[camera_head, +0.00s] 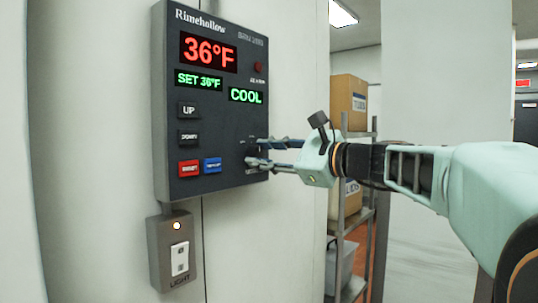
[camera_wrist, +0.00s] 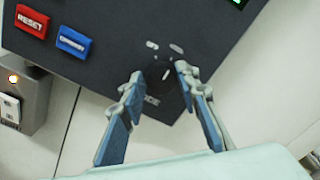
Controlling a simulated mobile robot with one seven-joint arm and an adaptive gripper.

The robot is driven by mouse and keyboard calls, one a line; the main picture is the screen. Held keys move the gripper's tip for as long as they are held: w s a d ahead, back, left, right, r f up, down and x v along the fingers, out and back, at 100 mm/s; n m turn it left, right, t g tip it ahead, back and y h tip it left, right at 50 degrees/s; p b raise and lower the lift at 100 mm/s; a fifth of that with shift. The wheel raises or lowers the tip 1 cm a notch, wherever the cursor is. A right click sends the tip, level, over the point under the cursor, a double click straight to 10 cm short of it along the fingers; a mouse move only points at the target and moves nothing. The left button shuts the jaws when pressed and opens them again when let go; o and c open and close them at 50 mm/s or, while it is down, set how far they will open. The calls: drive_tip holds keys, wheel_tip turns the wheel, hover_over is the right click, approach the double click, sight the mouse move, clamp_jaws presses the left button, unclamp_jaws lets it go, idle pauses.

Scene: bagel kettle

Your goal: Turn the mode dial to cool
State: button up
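The mode dial (camera_wrist: 160,76) is a dark round knob with a pale pointer mark, low on the right side of the dark control panel (camera_head: 205,130). I cannot tell whether both pads touch the dial. The green mode display (camera_head: 246,96) reads COOL.
The panel also has a red 36°F display (camera_head: 209,52), UP (camera_head: 188,110) and DOWN (camera_head: 188,138) buttons, a red button (camera_head: 189,168) and a blue button (camera_head: 212,164). A light switch box (camera_head: 172,250) hangs below. A shelf with boxes (camera_head: 348,100) stands behind my arm.

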drive_tip(key=shift+o, duration=1.4)
drive_tip(key=shift+d, duration=0.1)
drive_tip(key=v, duration=0.7)
drive_tip(key=shift+s, duration=0.15)
drive_tip(key=shift+d, duration=0.15)
